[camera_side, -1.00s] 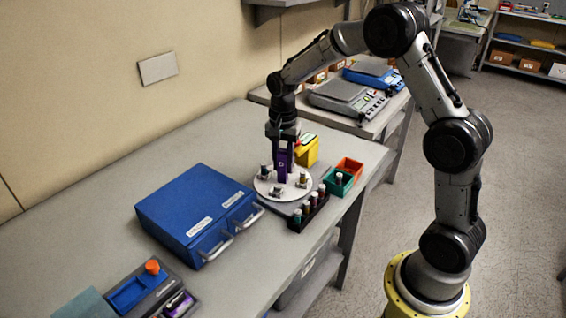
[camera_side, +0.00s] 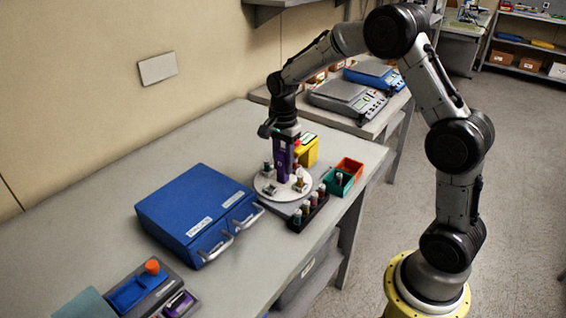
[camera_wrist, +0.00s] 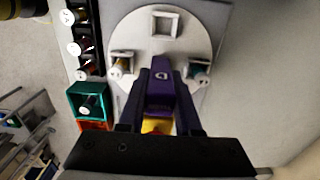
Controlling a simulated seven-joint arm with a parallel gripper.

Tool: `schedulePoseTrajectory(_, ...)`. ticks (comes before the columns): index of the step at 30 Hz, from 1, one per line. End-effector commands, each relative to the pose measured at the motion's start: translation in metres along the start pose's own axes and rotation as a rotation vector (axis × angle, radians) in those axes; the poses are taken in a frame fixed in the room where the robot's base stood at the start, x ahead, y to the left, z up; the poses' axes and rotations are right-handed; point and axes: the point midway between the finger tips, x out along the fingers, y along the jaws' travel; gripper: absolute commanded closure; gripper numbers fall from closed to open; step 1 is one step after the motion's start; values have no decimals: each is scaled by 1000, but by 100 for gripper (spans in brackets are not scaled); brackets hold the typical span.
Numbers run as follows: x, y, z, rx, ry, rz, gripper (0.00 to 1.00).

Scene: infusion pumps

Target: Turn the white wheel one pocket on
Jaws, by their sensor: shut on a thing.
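The white wheel (camera_side: 285,196) lies flat on the bench, and the wrist view shows it as a disc (camera_wrist: 185,45). It carries an empty square pocket (camera_wrist: 164,24) and two pockets with vials, one on the left (camera_wrist: 121,66) and one on the right (camera_wrist: 200,70). A tall purple block (camera_side: 284,160) stands upright at its middle. My gripper (camera_wrist: 160,92) is shut on this block (camera_wrist: 162,88), one finger on each side. The side view shows my gripper (camera_side: 285,140) pointing down over the wheel. The wheel's far part is hidden.
A black rack with several vials (camera_side: 309,211) sits close in front of the wheel. A teal bin (camera_side: 338,182) and an orange bin (camera_side: 350,168) are to its right, and a yellow container (camera_side: 308,150) is behind. A blue drawer unit (camera_side: 195,208) stands to the left.

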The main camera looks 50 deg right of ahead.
Motion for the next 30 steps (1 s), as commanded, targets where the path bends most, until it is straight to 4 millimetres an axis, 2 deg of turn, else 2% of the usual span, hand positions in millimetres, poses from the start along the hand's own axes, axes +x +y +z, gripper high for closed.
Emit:
schedulePoseTrajectory(11,-4,-2,-1,1,3,-7,100)
schedulePoseTrajectory(12,-4,-2,-1,1,3,-7,66)
schedulePoseTrajectory(14,-4,-2,-1,1,3,-7,55)
schedulePoseTrajectory(24,-3,-1,0,2,1,-3,55)
schedulePoseTrajectory(30,-27,-1,0,2,2,-7,55)
